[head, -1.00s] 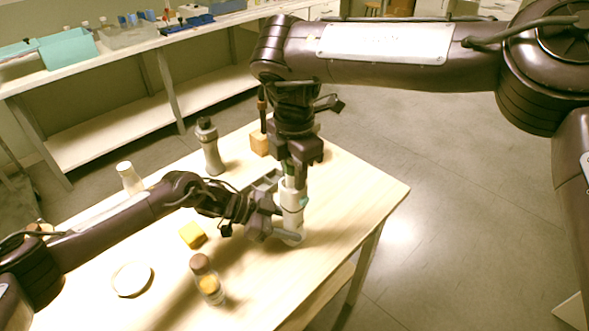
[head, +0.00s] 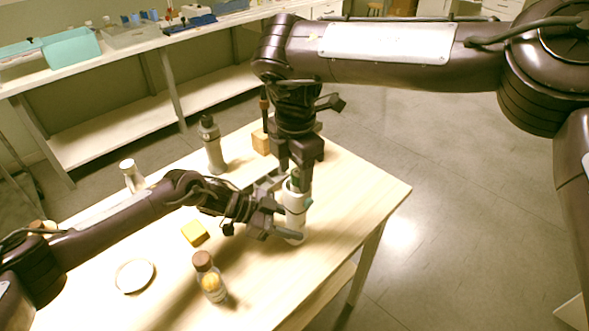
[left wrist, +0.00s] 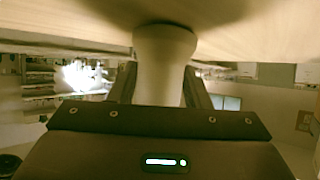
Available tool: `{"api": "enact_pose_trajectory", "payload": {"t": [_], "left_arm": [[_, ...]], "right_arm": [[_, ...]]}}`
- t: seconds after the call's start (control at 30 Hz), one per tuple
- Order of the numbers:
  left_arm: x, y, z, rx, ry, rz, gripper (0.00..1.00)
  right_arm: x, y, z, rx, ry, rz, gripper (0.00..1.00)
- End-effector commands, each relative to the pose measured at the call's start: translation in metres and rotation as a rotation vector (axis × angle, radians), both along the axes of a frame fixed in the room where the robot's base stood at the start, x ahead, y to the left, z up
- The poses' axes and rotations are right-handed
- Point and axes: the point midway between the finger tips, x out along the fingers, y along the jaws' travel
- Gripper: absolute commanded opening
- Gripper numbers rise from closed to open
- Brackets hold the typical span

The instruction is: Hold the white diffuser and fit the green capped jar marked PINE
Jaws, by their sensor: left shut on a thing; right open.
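The white diffuser (head: 295,222) stands upright near the right side of the table. My left gripper (head: 284,222) is shut on its body from the left; the left wrist view shows its pale body (left wrist: 160,75) between the fingers. The green capped jar (head: 296,183) sits at the diffuser's top, with only a bit of green showing; its PINE mark cannot be read. My right gripper (head: 300,180) points straight down over it, fingers open on either side of the cap. How deep the jar sits is hidden.
A brown-capped jar (head: 209,277), a yellow block (head: 194,233) and a white round dish (head: 134,276) lie on the near left of the table (head: 345,200). A grey bottle (head: 212,146), a wooden block (head: 261,141) and a white bottle (head: 131,174) stand farther back. The table's right side is clear.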

Motion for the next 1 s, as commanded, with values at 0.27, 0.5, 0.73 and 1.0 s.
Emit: {"api": "enact_pose_trajectory", "payload": {"t": [0.27,0.5,0.73,1.0], "left_arm": [[-0.010,-0.001,-0.013,0.009,0.027,-0.015,0.31],[-0.010,-0.001,-0.014,0.010,0.027,-0.014,0.31],[-0.009,0.001,-0.014,0.015,0.027,-0.009,0.33],[-0.007,0.003,-0.014,0.020,0.026,-0.003,0.34]], "right_arm": [[-0.009,-0.002,-0.026,-0.020,0.034,0.014,0.55],[-0.009,-0.002,-0.020,-0.020,0.034,0.014,0.55],[-0.009,-0.003,-0.001,-0.021,0.035,0.012,0.55],[-0.008,-0.003,0.026,-0.016,0.030,0.007,0.55]]}}
